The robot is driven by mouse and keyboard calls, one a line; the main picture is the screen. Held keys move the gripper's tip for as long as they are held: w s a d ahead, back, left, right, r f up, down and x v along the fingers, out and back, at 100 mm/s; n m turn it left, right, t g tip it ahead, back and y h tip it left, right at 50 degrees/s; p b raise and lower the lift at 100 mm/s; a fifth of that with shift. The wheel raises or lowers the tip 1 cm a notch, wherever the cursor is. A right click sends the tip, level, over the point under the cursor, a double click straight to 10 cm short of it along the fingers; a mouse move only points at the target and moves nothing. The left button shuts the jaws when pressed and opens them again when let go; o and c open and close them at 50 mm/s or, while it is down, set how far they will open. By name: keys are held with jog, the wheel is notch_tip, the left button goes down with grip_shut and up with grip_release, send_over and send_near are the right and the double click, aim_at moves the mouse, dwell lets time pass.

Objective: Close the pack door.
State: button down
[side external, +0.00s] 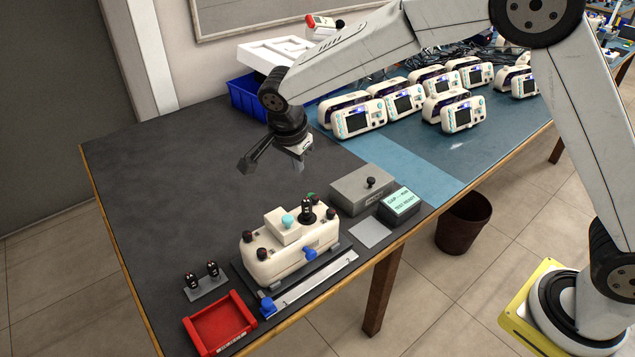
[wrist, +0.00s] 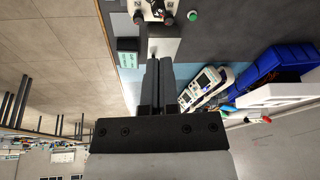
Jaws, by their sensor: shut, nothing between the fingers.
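A white device (side external: 272,262) with dark corner knobs sits on a dark fixture near the table's front edge. On its top are a raised cream block (side external: 278,229) with a teal knob and a black upright piece (side external: 306,209). A grey box (side external: 350,196) with a black knob on its lid and a label on its front stands just behind and right of the device. I cannot tell which part is the pack door, or how far it is open. My gripper (side external: 299,167) is shut and empty, in the air above and behind the device. Its fingers (wrist: 157,63) point toward the work area in the wrist view.
A small screen unit (side external: 400,205) stands right of the grey box, with a flat grey plate (side external: 370,233) in front. A red tray (side external: 220,324) and small black pieces on a stand (side external: 205,289) are at front left. Several finished devices (side external: 358,119) line the back. The left tabletop is clear.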

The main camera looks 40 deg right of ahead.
aim_at(287, 218)
jog(key=a+r+m+g+y, duration=0.2)
jog(key=a+r, duration=0.1)
jog(key=shift+w+a+r+m+y, duration=0.1)
jog(key=shift+w+m+y, duration=0.1)
jog(key=shift+m+y, duration=0.15)
jog(key=f, duration=1.4)
jog(key=shift+s, duration=0.25)
jog(key=shift+s+f, duration=0.1)
jog(key=shift+f, duration=0.15)
jog(key=shift+r, duration=0.1)
jog(key=shift+r, duration=0.7)
